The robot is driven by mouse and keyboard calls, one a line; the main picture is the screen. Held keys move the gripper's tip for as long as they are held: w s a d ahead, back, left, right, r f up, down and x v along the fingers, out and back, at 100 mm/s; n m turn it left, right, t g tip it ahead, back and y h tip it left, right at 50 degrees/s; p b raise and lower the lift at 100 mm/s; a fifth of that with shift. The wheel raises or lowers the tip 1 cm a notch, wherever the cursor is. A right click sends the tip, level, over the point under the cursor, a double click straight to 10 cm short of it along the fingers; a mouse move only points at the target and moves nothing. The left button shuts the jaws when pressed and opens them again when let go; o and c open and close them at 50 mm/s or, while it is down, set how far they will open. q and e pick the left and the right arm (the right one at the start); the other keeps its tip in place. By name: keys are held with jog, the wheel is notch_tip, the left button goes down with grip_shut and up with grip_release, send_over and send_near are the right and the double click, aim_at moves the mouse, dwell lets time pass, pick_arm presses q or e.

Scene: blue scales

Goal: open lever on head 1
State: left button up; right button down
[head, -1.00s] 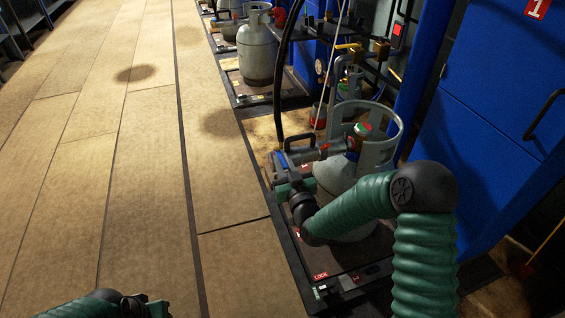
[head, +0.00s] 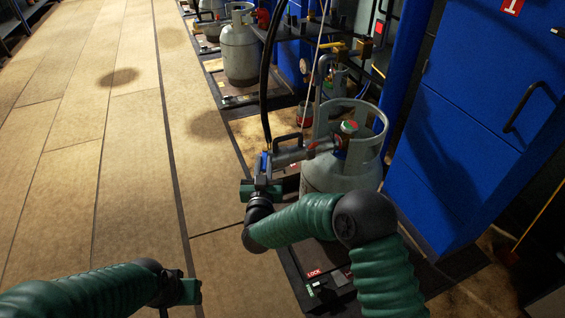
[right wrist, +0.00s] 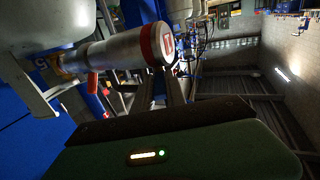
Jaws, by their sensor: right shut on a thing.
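Head 1, a grey metal cylinder (head: 290,157) with a red band, lies sideways against the valve of a grey gas bottle (head: 325,178). In the right wrist view, head 1 (right wrist: 125,50) shows a red ring and a red mark on its end. My right gripper (head: 262,188) is at the outer end of head 1, just below the blue part by the hose. It is shut on what looks like the head's lever, which the gripper mostly hides. My left gripper (head: 190,290) is low over the floor, away from the bottle; its jaws are too unclear to judge.
A black hose (head: 267,90) rises from the head. A blue cabinet (head: 465,130) marked 1 stands on the right. Another gas bottle (head: 239,52) stands on a scale further back. The plank floor (head: 110,170) on the left is clear.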

jog(key=c, duration=1.4)
grip_release()
jog(key=shift+o, duration=0.2)
jog(key=s+a+p, duration=0.1)
jog(key=s+p, duration=0.6)
jog(key=s, duration=0.9)
jog(key=shift+s+a, duration=0.35)
jog(key=shift+s, duration=0.05)
